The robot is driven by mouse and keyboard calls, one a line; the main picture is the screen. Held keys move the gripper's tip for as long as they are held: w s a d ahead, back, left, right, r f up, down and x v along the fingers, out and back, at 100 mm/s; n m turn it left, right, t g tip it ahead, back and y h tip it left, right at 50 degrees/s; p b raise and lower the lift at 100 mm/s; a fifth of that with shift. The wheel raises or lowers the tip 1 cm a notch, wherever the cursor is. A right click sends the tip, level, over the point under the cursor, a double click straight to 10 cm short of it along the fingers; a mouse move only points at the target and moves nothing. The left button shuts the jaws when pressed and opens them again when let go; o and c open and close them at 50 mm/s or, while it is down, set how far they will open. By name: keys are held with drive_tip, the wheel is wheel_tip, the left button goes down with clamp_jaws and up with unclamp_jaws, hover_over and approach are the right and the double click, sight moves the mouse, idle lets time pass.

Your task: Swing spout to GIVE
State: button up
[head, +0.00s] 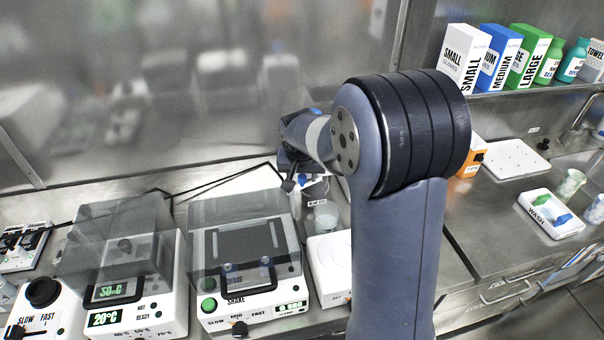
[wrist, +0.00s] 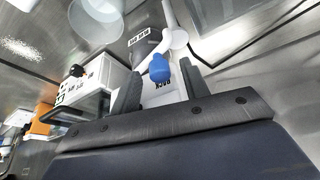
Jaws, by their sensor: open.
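A white plate with dark, partly hidden lettering (wrist: 165,88) lies behind the tip. A small label (wrist: 138,37) with unreadable text is beside the spout. In the head view my gripper (head: 290,168) is near the back wall, and my arm hides much of the area around the spout.
A clear cup (wrist: 97,17) and a white device with a black knob (wrist: 82,88) are close by. In the head view, a lidded shaker (head: 245,305) and a heater (head: 135,318) stand left. A white tray labelled WASH (head: 538,208) and shelved boxes (head: 500,60) are right.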

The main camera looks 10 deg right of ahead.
drive_tip(key=shift+c, duration=0.5)
clamp_jaws()
drive_tip(key=shift+s, duration=0.1)
drive_tip(key=n, duration=0.1)
drive_tip(key=s+d+n+y, duration=0.1)
drive_tip(key=n, duration=0.1)
drive_tip(key=shift+s+b, duration=0.2)
drive_tip(key=shift+b, duration=0.15)
drive_tip(key=shift+s+d+n+g+y+b, duration=0.35)
drive_tip(key=shift+d+n+y+b, duration=0.45)
drive_tip(key=shift+n, duration=1.05)
drive_tip(key=shift+s+d+n+g+y+b, duration=0.4)
drive_tip(key=shift+d+n+b, duration=0.7)
drive_tip(key=shift+n, duration=0.8)
drive_tip(key=shift+s+d+n+g+y+b, duration=0.3)
drive_tip(key=shift+d+n+y+b, duration=0.5)
drive_tip(key=shift+n, duration=1.05)
drive_tip(key=shift+d, duration=0.1)
